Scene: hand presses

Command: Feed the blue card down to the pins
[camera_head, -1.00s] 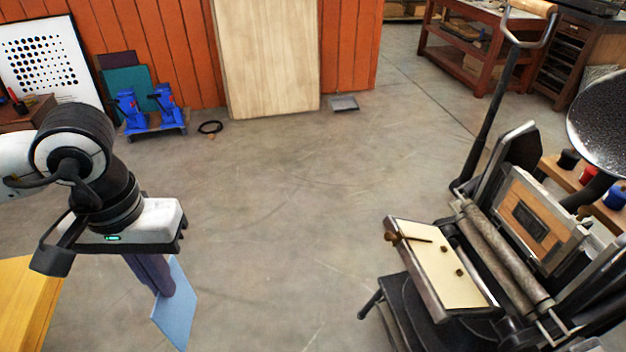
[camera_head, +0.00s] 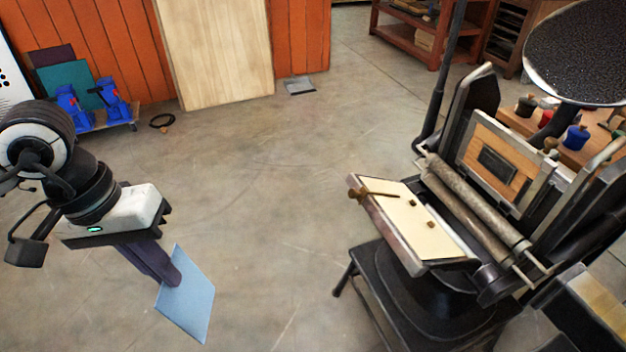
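My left gripper (camera_head: 172,276) is shut on the blue card (camera_head: 188,303) and holds it by its upper part, hanging tilted above the floor. The hand press (camera_head: 455,235) stands to the right. Its cream platen (camera_head: 405,222) tilts toward me and carries small brown pins (camera_head: 421,213) and a brown lever-like piece at the upper left. A wide floor gap separates the card from the platen. My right gripper is not in view.
The rollers (camera_head: 470,205) and a wood-framed block (camera_head: 503,165) stand behind the platen. A round dark disc (camera_head: 580,50) sits above at the right. Ink pots (camera_head: 576,137) stand on a wooden shelf. The floor (camera_head: 270,190) between card and press is clear.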

